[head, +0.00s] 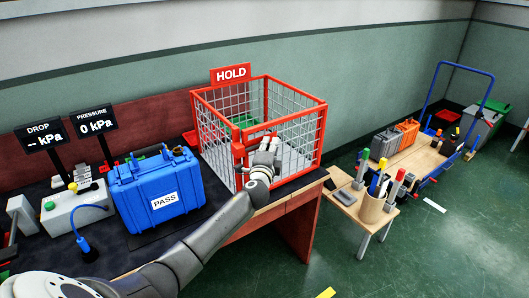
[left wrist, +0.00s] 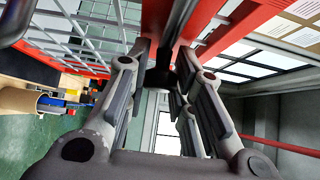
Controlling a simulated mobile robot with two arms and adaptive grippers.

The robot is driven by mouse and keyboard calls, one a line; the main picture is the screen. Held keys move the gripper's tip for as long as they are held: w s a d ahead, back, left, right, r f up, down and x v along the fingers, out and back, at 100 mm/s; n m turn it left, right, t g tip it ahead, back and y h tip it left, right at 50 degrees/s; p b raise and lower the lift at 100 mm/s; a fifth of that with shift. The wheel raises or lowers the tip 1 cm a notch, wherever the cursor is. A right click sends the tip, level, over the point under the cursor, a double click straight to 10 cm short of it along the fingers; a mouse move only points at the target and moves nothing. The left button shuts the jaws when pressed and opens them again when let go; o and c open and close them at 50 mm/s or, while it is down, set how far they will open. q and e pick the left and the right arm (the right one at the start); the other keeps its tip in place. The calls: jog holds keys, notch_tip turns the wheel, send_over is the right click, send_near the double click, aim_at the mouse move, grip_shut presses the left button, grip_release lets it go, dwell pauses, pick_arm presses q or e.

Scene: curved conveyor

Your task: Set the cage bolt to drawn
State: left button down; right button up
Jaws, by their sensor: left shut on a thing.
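The red-framed wire cage (head: 310,110) stands on the dark bench under a red HOLD sign (head: 231,75). My left gripper (head: 268,146) is at the front of the cage, near its front left post. In the left wrist view the fingers (left wrist: 161,66) close around a small dark piece, which looks like the knob of the cage bolt (left wrist: 160,78), beside a red frame member. In the head view my gripper hides the bolt, so I cannot tell its position. My right gripper is not in view.
A blue case (head: 150,178) marked PASS stands left of the cage. A grey control box (head: 75,208) and two kPa displays are further left. Right of the cage, a small table holds a pen cup (head: 374,208); a blue-handled cart (head: 425,150) stands behind it.

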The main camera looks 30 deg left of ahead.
pick_arm(q)
jog(key=shift+w+d, duration=0.3)
jog(key=shift+w, duration=0.3)
jog(key=c, duration=1.6)
grip_release()
jog(key=shift+r, duration=0.1)
jog(key=shift+c, duration=0.2)
jog(key=o, duration=0.4)
jog(key=shift+w, duration=0.2)
jog(key=shift+s, duration=0.15)
jog(key=v, duration=1.2)
